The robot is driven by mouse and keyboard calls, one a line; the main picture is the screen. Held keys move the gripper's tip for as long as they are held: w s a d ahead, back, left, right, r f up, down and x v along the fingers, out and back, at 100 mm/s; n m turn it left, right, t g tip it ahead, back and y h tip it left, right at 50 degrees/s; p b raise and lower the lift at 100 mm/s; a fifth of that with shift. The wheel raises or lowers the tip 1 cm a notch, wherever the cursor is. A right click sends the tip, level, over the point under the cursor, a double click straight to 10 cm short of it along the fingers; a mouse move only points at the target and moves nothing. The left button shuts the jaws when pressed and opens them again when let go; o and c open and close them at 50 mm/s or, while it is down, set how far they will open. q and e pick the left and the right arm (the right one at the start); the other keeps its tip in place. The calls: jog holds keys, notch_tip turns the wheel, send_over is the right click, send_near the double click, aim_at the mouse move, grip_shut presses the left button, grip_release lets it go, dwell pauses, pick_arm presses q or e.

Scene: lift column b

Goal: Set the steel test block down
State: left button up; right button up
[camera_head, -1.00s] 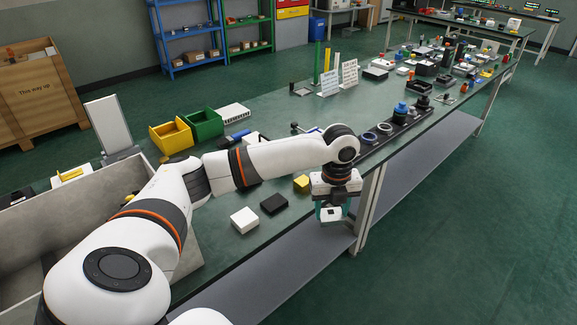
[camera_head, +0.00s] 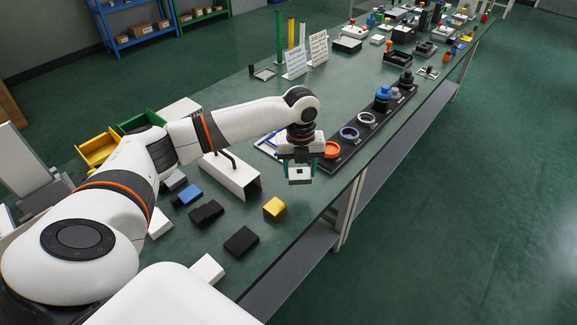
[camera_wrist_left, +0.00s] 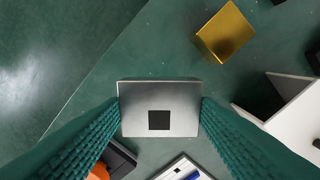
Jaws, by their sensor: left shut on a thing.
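The steel test block is a pale grey metal block with a black square on its top; it shows in the left wrist view (camera_wrist_left: 137,105) between the teal ribbed fingers. My left gripper (camera_wrist_left: 160,112) is shut on it, with a finger at each side. In the head view my left gripper (camera_head: 299,178) points down over the green bench top (camera_head: 290,215), near the front edge, and the block (camera_head: 292,173) shows small between its fingers. I cannot tell whether the block touches the bench. My right gripper is not in view.
A yellow block (camera_head: 275,207) and a white channel-shaped piece (camera_head: 228,176) lie left of the gripper. Black blocks (camera_head: 241,241) lie nearer. Bare bench lies between the gripper and the front edge.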

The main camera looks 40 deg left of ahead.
pick_arm(q)
jog(key=shift+w+a+f, duration=0.1)
jog(key=shift+f, duration=0.85)
notch_tip(320, 180, down, 4)
jog(key=shift+r, duration=0.15)
jog(key=shift+f, duration=0.2)
jog(key=o, duration=0.8)
jog(key=shift+f, duration=0.1)
jog(key=o, duration=0.5)
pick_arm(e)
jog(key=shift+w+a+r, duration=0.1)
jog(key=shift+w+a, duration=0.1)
